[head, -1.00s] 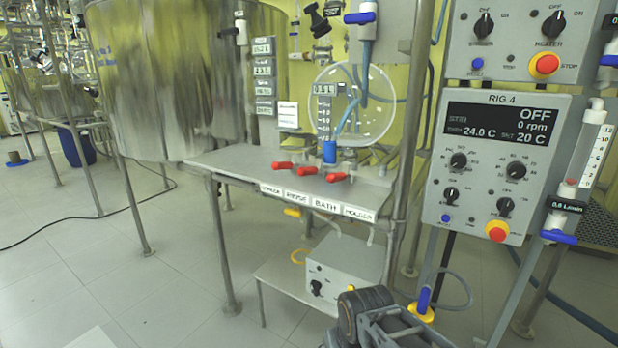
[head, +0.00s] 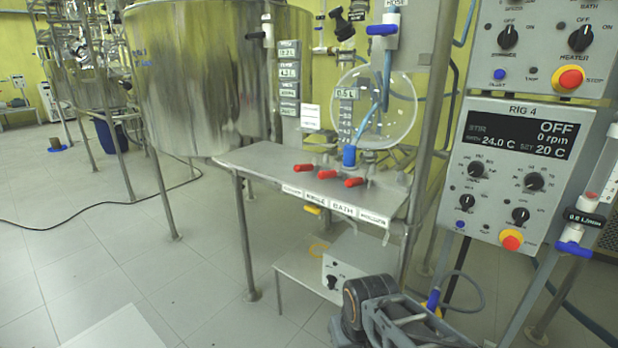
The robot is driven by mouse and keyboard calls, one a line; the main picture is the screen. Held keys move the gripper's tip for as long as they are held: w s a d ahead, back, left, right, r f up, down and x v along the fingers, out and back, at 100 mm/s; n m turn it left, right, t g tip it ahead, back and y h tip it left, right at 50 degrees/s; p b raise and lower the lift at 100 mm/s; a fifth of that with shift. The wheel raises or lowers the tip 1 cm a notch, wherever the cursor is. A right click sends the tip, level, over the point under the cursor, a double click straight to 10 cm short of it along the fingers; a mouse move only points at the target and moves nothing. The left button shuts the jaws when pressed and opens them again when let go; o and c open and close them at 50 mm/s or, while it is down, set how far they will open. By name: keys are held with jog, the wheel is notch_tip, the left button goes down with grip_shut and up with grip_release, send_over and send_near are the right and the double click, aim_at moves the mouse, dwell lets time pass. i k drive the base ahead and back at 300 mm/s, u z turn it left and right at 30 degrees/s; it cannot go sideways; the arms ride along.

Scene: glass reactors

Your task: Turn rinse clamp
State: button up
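Three red handles stick out over the steel table: a left one (head: 304,168), a middle one (head: 327,174) and a right one (head: 355,182). White labels run along the table's front edge, among them one that seems to read RINSE (head: 315,199) and one reading BATH (head: 343,208). Which handle is the rinse clamp I cannot tell for sure; the middle one is nearest above the RINSE label. Part of my arm shows at the bottom, below and right of the table. I cannot make out my gripper's fingertips, and nothing of mine touches the handles.
A round glass flask (head: 375,108) with a blue bottom valve (head: 349,157) hangs above the table. A large steel vessel (head: 205,85) stands behind left. The RIG 4 panel (head: 520,175) and a steel post (head: 432,150) stand at right.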

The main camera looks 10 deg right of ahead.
aim_at(337, 172)
jog(key=u, duration=0.8)
jog(key=k, duration=1.1)
jog(key=u, duration=1.25)
jog(key=i, duration=1.4)
jog(key=z, duration=1.5)
jog(key=i, duration=0.65)
jog(key=z, duration=0.7)
